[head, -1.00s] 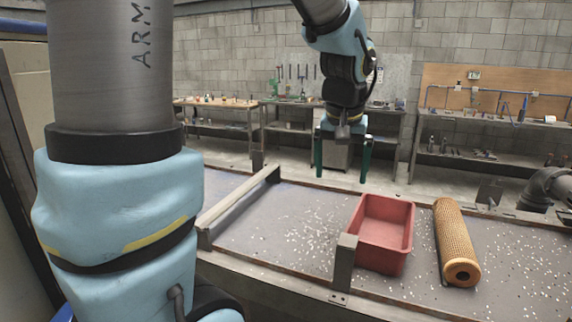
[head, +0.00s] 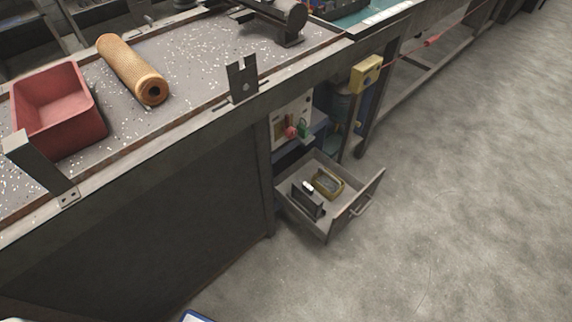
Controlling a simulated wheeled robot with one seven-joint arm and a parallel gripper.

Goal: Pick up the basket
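The basket is most likely the red open-topped bin (head: 82,128), which stands upright on the speckled bench top (head: 190,60) at the left of the head view. It looks empty inside. A grey metal bracket (head: 38,160) at the bench's front edge covers part of its near side. An orange mesh tube (head: 130,68) lies on the bench to the right of the bin, apart from it. My gripper is out of this view.
An open drawer (head: 372,195) sticks out below the bench, with a few small items inside. Another upright bracket (head: 243,78) stands on the bench's front edge. A dark machine part (head: 283,22) sits at the back. The concrete floor (head: 460,190) at right is clear.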

